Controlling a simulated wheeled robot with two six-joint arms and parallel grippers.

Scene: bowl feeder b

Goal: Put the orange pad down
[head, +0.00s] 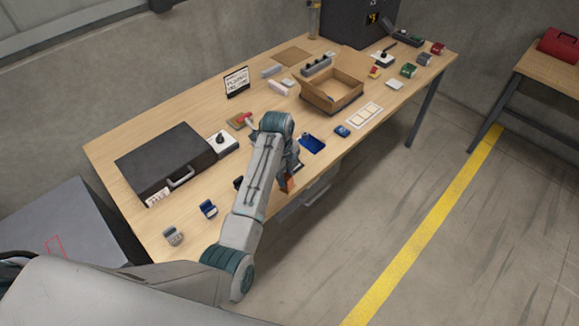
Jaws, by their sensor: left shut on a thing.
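My left arm reaches in from the lower left over the table (115,175). My left gripper (289,179) points down at the table's front edge as seen in the head view. It is shut on a small orange piece, which I take to be the orange pad (290,185). Only part of the pad shows, small and dark-edged, below the wrist. I cannot tell its height above the table or whether it touches anything. My right gripper is not in view.
A blue tray (313,144) lies just right of the gripper. A black case (168,160) fills the table's left part. An open cardboard box (332,102) stands farther right, with a pale card (363,115) before it. Blue (208,208) and grey (173,236) blocks sit front left.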

